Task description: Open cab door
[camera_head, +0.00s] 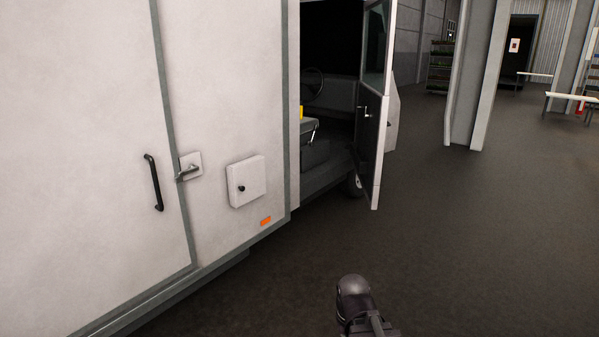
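The cab door (374,110) of a white truck stands swung outward, away from the cab opening. A small handle shows on its inner face, and a window is in its upper part. Through the opening I see the dark cab interior (325,125) with a steering wheel, a seat or box, and a yellow item. A dark rounded part of my arm (356,300) shows at the bottom, in front of and apart from the door. My gripper's fingers cannot be made out.
The truck's white box side (90,150) fills the left, with a black grab handle (154,182), a metal latch (187,170) and a small white box (246,180) sticking out. A grey pillar (470,75) stands behind. The dark floor (480,240) at right is clear.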

